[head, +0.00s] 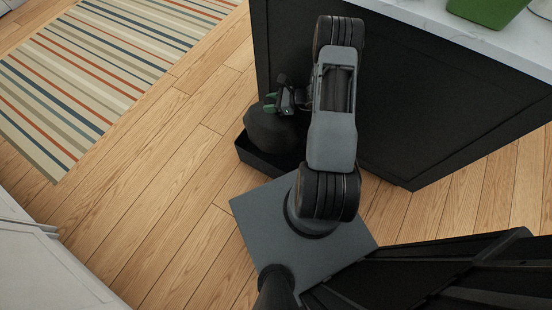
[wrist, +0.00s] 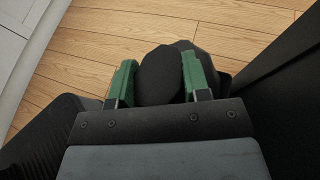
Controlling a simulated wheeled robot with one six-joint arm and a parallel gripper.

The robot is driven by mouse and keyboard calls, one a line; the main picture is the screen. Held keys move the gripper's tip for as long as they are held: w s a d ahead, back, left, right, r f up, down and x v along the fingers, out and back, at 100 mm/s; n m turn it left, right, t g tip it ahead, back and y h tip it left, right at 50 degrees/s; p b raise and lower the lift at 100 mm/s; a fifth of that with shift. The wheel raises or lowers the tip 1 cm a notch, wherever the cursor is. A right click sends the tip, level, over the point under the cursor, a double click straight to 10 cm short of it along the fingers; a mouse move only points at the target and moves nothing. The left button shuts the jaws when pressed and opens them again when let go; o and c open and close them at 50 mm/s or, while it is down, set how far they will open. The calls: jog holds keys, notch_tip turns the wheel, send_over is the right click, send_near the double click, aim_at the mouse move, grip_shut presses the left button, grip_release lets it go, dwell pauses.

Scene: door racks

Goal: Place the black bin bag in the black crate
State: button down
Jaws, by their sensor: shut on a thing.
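The black bin bag (head: 270,127) is a dark rounded bundle at or over the black crate (head: 258,160), which stands on the floor beside my base. In the head view I cannot tell whether the bag rests on the crate's bottom. My gripper (head: 286,98) is at the top of the bag. In the wrist view the two green fingers of my gripper (wrist: 158,82) are shut on the dark top of the bag (wrist: 160,76). A small dark part of the crate shows behind the bag in the wrist view; most of it is hidden.
A black island (head: 420,110) with a white top stands right of the crate, close to my arm. A green container (head: 487,10) sits on it. A striped rug (head: 100,70) lies at upper left. A white cabinet (head: 45,265) is at lower left. Wood floor left of the crate is clear.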

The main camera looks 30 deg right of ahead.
notch_tip(320, 180, down, 17)
jog(key=d+b, duration=0.2)
jog(key=b, duration=0.5)
jog(key=shift+f, duration=0.15)
jog(key=c, duration=0.6)
grip_release()
